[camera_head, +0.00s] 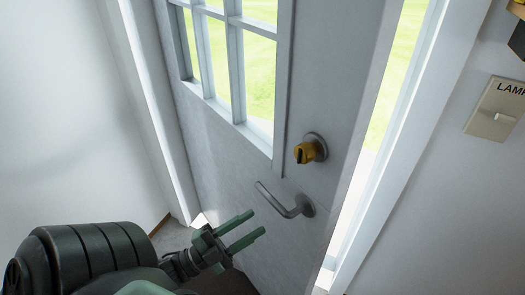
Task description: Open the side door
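The side door (330,95) is grey-white with a glazed window and stands ajar. A bright strip of grass shows between its right edge and the frame. A silver lever handle (284,204) sits low on its right side, below a round brass-coloured lock knob (309,150). My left gripper (250,226) is just below and left of the lever in the picture. Its two green fingers are apart with nothing between them, and they do not appear to touch the lever. The exact depth gap is hard to tell. My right gripper is out of view.
The white door frame (413,130) stands right of the opening. A labelled light switch plate (496,108) is on the right wall. A blank white wall (65,110) fills the left. Grass shows outside. A small patch of floor shows by the door's lower left.

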